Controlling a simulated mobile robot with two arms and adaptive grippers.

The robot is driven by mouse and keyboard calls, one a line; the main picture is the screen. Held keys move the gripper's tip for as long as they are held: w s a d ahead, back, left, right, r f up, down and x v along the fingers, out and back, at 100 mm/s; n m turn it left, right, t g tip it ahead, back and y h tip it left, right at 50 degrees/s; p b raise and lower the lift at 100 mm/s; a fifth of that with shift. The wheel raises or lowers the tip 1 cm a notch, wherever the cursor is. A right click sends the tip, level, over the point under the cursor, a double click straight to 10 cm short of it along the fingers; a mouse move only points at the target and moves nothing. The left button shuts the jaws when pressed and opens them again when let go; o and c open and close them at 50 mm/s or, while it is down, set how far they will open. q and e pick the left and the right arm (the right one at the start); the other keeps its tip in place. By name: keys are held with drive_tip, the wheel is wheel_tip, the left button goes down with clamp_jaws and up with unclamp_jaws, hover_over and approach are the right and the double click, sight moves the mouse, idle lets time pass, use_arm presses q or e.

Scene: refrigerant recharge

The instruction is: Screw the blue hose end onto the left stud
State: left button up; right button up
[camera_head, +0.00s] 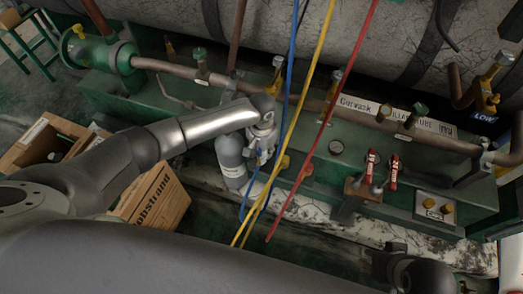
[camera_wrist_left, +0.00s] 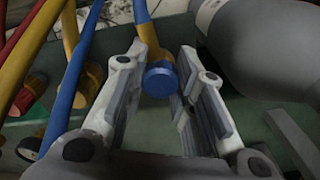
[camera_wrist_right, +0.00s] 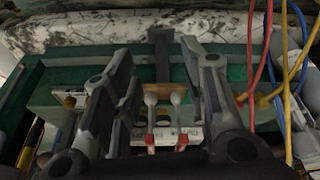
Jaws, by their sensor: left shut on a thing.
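The blue hose (camera_head: 289,60) hangs down past my left gripper (camera_head: 262,135). In the left wrist view, the blue hose end (camera_wrist_left: 160,78), a round blue nut on a brass stem, sits between the fingers of my left gripper (camera_wrist_left: 162,95), which is shut on it. Two red-handled valves (camera_head: 393,172) stand on the green unit to the right, apart from the held end. They also show in the right wrist view (camera_wrist_right: 152,142), with grey stub ends. I cannot tell for certain which part is the left stud. My right gripper (camera_wrist_right: 158,95) is open and empty.
A yellow hose (camera_head: 312,70) and a red hose (camera_head: 345,75) hang to the right of the blue one. A grey cylinder (camera_head: 231,160) stands beside my left gripper. Cardboard boxes (camera_head: 153,198) lie at left. A pipe (camera_head: 315,105) runs along the green unit.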

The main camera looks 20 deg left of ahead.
use_arm(q)
drive_tip(key=shift+m, duration=1.3)
use_arm(e)
drive_tip(key=shift+r, duration=0.4)
use_arm(q)
drive_tip(key=shift+p, duration=0.3)
use_arm(e)
drive_tip(key=shift+a, duration=0.1)
